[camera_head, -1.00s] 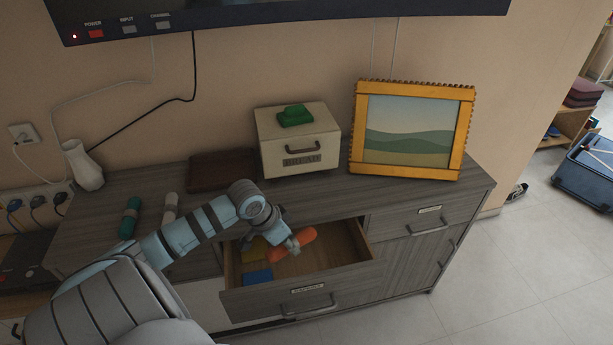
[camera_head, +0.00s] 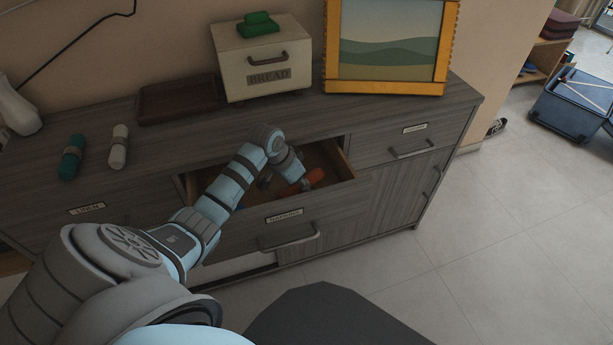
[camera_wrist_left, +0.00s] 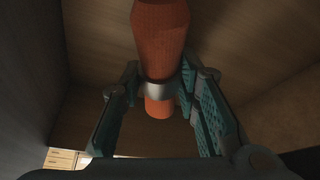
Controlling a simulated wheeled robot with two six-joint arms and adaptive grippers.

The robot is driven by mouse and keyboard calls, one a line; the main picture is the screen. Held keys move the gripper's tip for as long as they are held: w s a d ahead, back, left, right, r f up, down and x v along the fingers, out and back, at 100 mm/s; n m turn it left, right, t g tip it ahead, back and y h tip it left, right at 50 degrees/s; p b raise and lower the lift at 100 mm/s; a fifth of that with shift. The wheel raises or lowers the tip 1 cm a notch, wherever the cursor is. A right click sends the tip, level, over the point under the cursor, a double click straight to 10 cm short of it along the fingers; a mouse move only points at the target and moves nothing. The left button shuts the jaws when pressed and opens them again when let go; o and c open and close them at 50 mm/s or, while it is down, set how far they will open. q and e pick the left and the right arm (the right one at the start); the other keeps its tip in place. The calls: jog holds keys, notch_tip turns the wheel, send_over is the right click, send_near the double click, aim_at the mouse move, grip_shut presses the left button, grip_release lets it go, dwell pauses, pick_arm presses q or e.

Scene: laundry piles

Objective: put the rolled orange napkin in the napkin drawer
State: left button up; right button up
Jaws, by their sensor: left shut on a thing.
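The rolled orange napkin (camera_head: 306,181) is in the open drawer labelled NAPKINS (camera_head: 300,225), angled across its right part. In the left wrist view the napkin (camera_wrist_left: 160,35) has a grey ring around it and lies between the two teal finger pads. My left gripper (camera_head: 290,184) is shut on it, low inside the drawer; the wrist view shows the gripper (camera_wrist_left: 160,90) too. Wooden drawer boards lie behind the roll. I cannot tell whether the napkin touches the drawer floor. My arm hides the drawer's left part. My right gripper is not in view.
A teal roll (camera_head: 73,158) and a white roll (camera_head: 119,147) lie on the cabinet top (camera_head: 180,145). A brown case (camera_head: 176,100), a bread box (camera_head: 264,62) and an orange-framed picture (camera_head: 390,45) stand behind. Open floor (camera_head: 500,230) lies to the right.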

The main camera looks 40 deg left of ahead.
aim_at(306, 179)
pick_arm(q)
jog(key=w+f+b, duration=0.2)
jog(key=w, duration=0.1)
jog(key=shift+d+f, duration=0.3)
jog(key=shift+d, duration=0.1)
jog(key=shift+w, duration=0.15)
jog(key=shift+r, duration=0.1)
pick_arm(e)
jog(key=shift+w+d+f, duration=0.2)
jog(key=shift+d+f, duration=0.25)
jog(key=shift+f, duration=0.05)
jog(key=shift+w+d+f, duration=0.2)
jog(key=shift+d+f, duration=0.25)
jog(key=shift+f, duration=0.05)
pick_arm(q)
jog(key=o, duration=1.1)
jog(key=shift+o, duration=0.2)
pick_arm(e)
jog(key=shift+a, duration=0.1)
